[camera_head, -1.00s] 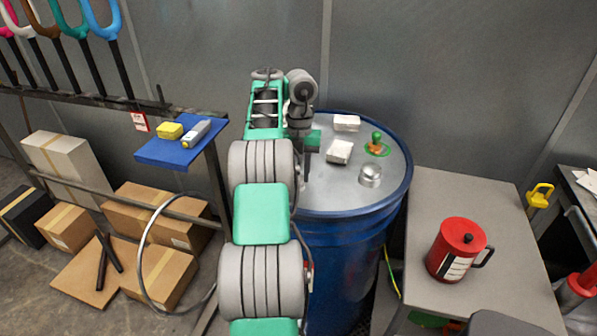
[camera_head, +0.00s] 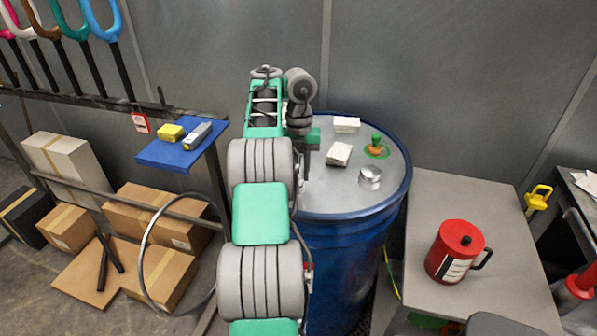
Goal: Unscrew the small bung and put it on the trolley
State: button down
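A blue drum (camera_head: 345,265) with a grey lid stands in the middle. On its lid are a round silver cap (camera_head: 370,178) near the front right and a green-and-orange knobbed fitting (camera_head: 376,147) at the right. I cannot tell for sure which of these, if either, is the small bung. My gripper (camera_head: 304,178) points down over the left part of the lid, left of the silver cap and apart from it. My arm hides its fingertips and the lid beneath. A grey flat top (camera_head: 440,200), perhaps the trolley, stands right of the drum.
Two pale blocks (camera_head: 339,154) (camera_head: 346,125) lie on the lid. A red jug (camera_head: 456,252) stands on the grey top; its far part is clear. A blue shelf (camera_head: 165,156) with a yellow block and grey tool is left. Boxes (camera_head: 160,270) lie on the floor.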

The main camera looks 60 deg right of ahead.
jog(key=shift+r+p, duration=1.25)
jog(key=shift+r, duration=0.2)
